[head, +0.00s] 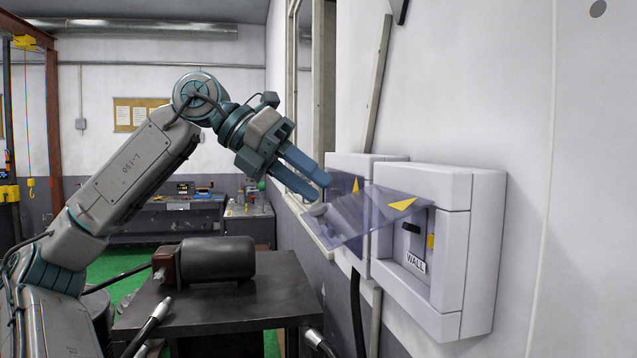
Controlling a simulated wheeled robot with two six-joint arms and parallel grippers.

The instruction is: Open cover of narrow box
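The narrow box (352,164) is a pale grey box on the right-hand wall, partly hidden behind a wider box (475,235). Clear bluish cover material with yellow triangles projects from the boxes to the left. One tinted panel (364,222) is tilted out from the wider box and overlaps the narrow box's front, so I cannot tell how its own cover sits. My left gripper (324,187) has blue fingers slightly apart with nothing visible between them. Its tips are just left of the narrow box, near the cover's upper left edge; contact is unclear. My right gripper is out of view.
The wider box shows a dark switch (411,228) and a "WALL" label (415,262). A dark table (200,308) with a motor (217,260) stands below my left arm. Conduits run along the wall below the boxes. A workbench (165,222) is farther back.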

